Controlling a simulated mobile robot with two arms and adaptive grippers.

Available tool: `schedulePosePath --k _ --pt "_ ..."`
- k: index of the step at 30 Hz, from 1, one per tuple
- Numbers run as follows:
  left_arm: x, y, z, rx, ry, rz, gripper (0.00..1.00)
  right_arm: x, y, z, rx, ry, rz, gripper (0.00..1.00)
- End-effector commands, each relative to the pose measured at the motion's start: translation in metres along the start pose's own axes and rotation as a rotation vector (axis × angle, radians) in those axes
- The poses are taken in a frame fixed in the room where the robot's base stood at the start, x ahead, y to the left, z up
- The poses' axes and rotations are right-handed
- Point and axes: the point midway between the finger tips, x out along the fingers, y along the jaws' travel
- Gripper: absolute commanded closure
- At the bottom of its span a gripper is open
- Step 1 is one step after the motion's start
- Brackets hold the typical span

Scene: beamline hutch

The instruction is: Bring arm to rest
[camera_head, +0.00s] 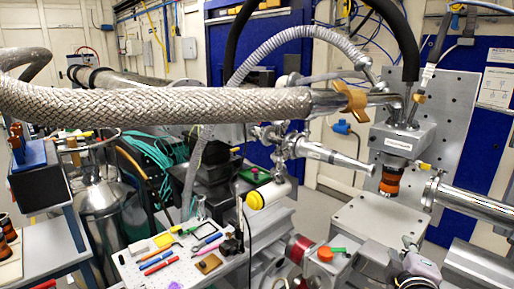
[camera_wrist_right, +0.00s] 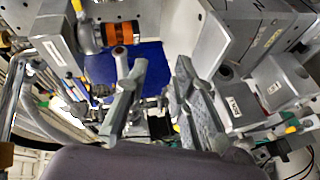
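My right gripper (camera_wrist_right: 158,78) shows close up in the right wrist view. Its two grey fingers stand well apart, with nothing held between them. In the head view, a grey part at the lower right (camera_head: 418,268) seems to be my right gripper or wrist, beside the beamline hardware; its fingers are hard to make out there. My left gripper is not seen in either view.
A thick braided hose (camera_head: 150,105) crosses the head view. A metal block with an orange-banded part (camera_head: 390,181) hangs at the right; an orange-banded part also shows in the wrist view (camera_wrist_right: 121,33). A white board (camera_head: 183,268) with pens and small tools lies lower left.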

Motion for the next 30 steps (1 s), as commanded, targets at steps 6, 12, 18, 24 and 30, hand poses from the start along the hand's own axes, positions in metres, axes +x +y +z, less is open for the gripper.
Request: schedulePosePath --k 6,12,18,24,30 --pt "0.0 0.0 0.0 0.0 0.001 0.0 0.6 -0.051 -0.164 0.026 0.295 -0.107 -0.441 0.77" --pt "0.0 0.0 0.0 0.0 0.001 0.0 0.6 -0.115 -0.253 0.048 0.507 -0.262 -0.705 0.77" --pt "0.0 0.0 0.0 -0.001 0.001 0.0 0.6 -0.171 -0.305 0.064 0.661 -0.414 -0.874 0.77" --pt "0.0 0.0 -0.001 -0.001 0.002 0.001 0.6 -0.201 -0.347 0.075 0.752 -0.532 -0.969 0.77" --pt "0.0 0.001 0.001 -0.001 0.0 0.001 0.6 -0.179 -0.399 0.082 0.736 -0.547 -0.981 0.77"
